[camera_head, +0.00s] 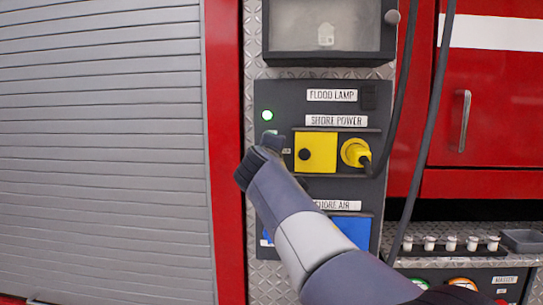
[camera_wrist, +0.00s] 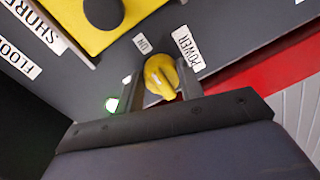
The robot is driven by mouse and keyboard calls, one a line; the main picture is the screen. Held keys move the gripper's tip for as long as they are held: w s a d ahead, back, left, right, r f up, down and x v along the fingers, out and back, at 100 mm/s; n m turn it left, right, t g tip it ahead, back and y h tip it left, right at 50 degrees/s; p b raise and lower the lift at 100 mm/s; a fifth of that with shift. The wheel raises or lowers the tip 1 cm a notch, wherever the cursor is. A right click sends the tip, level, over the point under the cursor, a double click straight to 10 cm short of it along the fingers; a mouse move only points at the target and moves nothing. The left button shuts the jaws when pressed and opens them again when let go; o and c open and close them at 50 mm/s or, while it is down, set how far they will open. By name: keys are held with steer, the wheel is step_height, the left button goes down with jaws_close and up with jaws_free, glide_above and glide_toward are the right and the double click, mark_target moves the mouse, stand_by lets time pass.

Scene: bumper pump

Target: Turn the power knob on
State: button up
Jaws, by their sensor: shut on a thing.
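The yellow power knob (camera_wrist: 160,76) sits on the dark panel (camera_wrist: 235,42) in the wrist view. A POWER label (camera_wrist: 187,48) is beside it and a small ON label (camera_wrist: 141,43) is close by. The knob's ridge appears to run toward the ON label's side, but which end is its pointer I cannot tell. My gripper (camera_head: 268,140) is at the panel's left edge in the head view, and its fingers are shut on the knob from both sides. It hides the knob there. A green light (camera_head: 267,114) is lit just above my gripper; it also glows in the wrist view (camera_wrist: 111,104).
A yellow cover (camera_head: 316,152) with a black knob and a yellow plug (camera_head: 356,153) with a black cable are right of my gripper. A blue cover (camera_head: 352,230) is below, partly behind my arm. A grey roller shutter (camera_head: 100,150) fills the left.

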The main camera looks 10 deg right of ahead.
steer(key=shift+f, duration=0.1)
steer(key=o, duration=1)
steer(key=b+v, duration=0.1)
steer(key=v, duration=0.9)
steer(key=shift+s, duration=0.4)
steer(key=shift+w, duration=0.15)
steer(key=p+x, duration=0.1)
steer(key=x, duration=0.9)
steer(key=shift+w, duration=0.3)
